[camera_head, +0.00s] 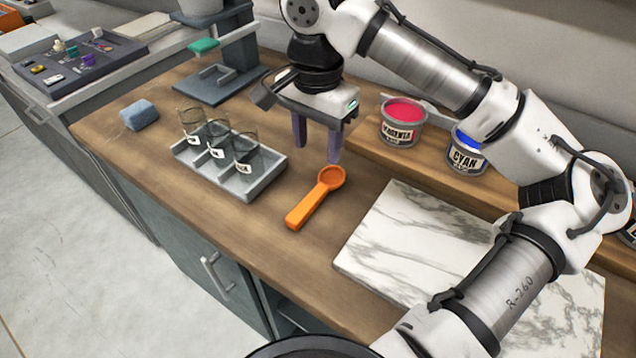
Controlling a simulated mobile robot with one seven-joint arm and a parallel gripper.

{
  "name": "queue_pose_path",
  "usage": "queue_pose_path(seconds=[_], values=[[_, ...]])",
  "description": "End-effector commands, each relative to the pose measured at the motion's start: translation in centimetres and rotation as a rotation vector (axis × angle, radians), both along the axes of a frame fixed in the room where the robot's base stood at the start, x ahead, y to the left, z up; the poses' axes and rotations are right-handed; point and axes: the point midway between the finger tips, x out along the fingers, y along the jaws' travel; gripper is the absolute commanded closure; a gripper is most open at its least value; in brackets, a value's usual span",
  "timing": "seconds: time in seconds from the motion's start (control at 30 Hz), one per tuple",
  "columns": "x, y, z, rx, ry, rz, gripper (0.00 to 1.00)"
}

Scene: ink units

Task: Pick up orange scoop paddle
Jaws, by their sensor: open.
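The orange scoop paddle (312,200) lies flat on the wooden counter. Its round bowl end points away to the upper right and its handle points toward the counter's front edge. My gripper (317,154) points downward above the counter, just behind and slightly left of the bowl end. Its two dark fingers are apart with nothing between them. The fingers appear clear of the scoop, though their exact height is hard to tell.
A grey tray (238,187) with three glass beakers stands left of the scoop. A white marble slab (400,235) lies to its right. Magenta (402,128) and cyan (467,152) ink tins stand on a raised wooden ledge behind. Bare counter surrounds the scoop.

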Motion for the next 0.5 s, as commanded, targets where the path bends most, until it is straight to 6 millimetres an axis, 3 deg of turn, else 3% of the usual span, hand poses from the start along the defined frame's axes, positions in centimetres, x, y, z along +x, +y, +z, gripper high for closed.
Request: queue_pose_path(seconds=[0.23,0.5], values=[[-0.1,0.0,-4.8,0.000,0.003,0.002,0.53],[-0.1,0.1,-7.0,0.001,0.001,0.002,0.53]])
